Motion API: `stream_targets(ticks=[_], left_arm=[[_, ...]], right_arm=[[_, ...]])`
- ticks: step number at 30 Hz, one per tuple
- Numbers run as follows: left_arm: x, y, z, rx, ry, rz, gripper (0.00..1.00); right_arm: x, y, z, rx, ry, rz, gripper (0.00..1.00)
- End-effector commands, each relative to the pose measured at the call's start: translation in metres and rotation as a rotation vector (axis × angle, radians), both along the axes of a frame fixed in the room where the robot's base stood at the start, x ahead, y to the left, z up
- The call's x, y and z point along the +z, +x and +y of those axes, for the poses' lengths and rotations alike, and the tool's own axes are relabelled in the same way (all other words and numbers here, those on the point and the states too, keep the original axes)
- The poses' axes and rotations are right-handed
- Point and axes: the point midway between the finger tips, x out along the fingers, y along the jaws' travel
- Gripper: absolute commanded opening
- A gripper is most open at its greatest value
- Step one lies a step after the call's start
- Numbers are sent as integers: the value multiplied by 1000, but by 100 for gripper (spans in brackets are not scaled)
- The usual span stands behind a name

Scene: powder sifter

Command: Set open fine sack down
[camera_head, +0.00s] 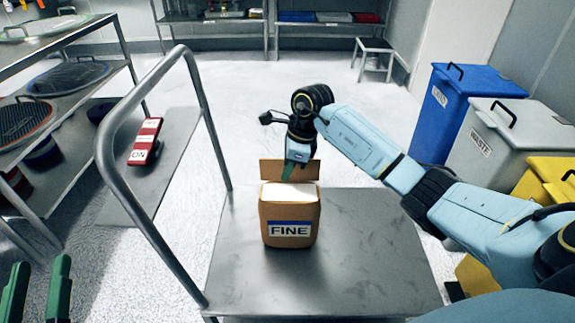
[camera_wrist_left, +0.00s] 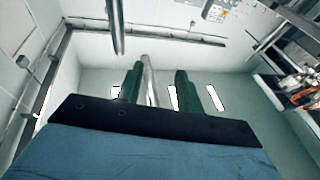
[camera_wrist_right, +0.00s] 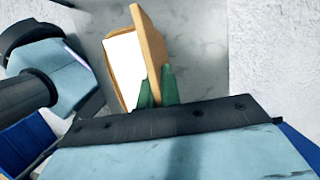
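The open fine sack (camera_head: 290,216) is a brown bag with a blue and white FINE label, white powder at its top and a raised flap at its back. It is upright at the steel cart top (camera_head: 350,270); whether its base touches is hard to tell. My right gripper (camera_head: 288,173) is at the back flap from above. In the right wrist view its green fingers (camera_wrist_right: 158,88) are close together with the sack's flap (camera_wrist_right: 149,45) between them. My left gripper (camera_head: 38,290) is open and empty at the lower left; its fingers (camera_wrist_left: 160,88) stand apart.
The cart's tubular handle (camera_head: 140,95) rises left of the sack. Shelves with round sieves (camera_head: 70,78) stand at the left. Blue, grey (camera_head: 520,135) and yellow bins stand at the right. The cart top is clear around the sack.

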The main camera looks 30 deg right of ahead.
Motion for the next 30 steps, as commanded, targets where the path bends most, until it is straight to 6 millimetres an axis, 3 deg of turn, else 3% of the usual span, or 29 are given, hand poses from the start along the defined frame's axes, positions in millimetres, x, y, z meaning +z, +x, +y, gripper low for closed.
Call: stream_targets(ticks=[17, 18, 23, 30], left_arm=[[11, -4, -1, -4, -22, -70, 36], [13, -4, -1, -4, -25, -75, 36], [13, -4, -1, -5, -24, -75, 36], [13, -4, -1, -5, -24, -73, 36]], right_arm=[[-4, 1, 0, 0, 2, -6, 0], [-7, 0, 0, 0, -1, 1, 8], [-6, 0, 0, 0, 0, 0, 27], [-6, 0, 0, 0, 0, 0, 27]])
